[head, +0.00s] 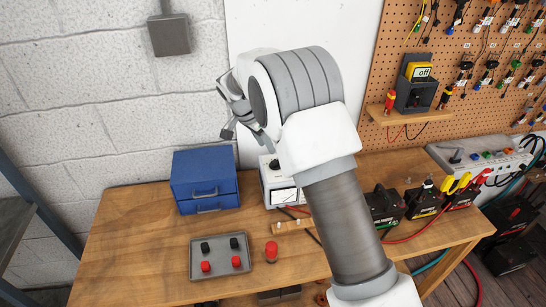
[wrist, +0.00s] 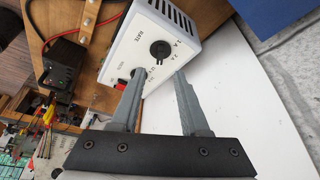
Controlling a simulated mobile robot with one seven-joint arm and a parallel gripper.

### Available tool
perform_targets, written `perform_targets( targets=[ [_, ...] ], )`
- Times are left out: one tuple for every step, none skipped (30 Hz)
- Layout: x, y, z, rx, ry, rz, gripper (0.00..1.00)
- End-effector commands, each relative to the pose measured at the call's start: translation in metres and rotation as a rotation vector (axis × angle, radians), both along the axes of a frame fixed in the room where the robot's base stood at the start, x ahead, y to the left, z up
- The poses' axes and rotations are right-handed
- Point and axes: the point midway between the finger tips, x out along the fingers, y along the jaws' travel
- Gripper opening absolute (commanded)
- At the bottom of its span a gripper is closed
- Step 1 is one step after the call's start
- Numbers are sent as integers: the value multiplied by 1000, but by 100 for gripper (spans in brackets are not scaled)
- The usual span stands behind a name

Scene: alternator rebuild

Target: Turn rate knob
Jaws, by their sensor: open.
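A white charger box (head: 268,178) stands on the wooden bench, partly hidden behind my arm in the head view. In the wrist view its front panel (wrist: 122,50) carries a round black knob (wrist: 160,48) with a lighter slot, beside the lettering RATE. A second dark control sits lower on the panel, partly covered by a finger. My gripper (wrist: 161,76) is open and empty, its two fingers pointing toward the box. The knob shows just beyond and between the fingertips, not clasped. In the head view my gripper (head: 232,122) is above and left of the box, partly hidden by my wrist.
A blue drawer cabinet (head: 205,182) stands left of the charger. A grey tray (head: 218,271) with red and black caps lies in front. Batteries (head: 384,205) and cables are to the right. A pegboard (head: 460,85) hangs behind.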

Motion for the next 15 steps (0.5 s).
perform_targets(
  targets=[
    [2, -4, -11, -1, 4, -2, 45],
    [4, -6, -17, -1, 4, -3, 45],
    [6, -9, -25, -1, 4, -2, 45],
    [7, -10, -31, -1, 5, -3, 45],
    [9, -12, -36, 0, 3, -1, 45],
    [11, -14, -43, -1, 4, -1, 45],
    [13, -15, -48, -1, 4, 0, 45],
    [14, -17, -52, 0, 3, -1, 45],
    [15, -19, -58, 0, 3, -1, 45],
    [17, -20, -62, 0, 3, -1, 45],
    [18, -20, -65, 1, 2, -1, 45],
    [19, -21, -69, 1, 0, -1, 45],
    [20, -22, -72, 1, 1, 0, 45],
    [20, -23, -74, 1, 1, 0, 45],
    [21, -23, -76, 1, 1, 0, 45]
  ],
)
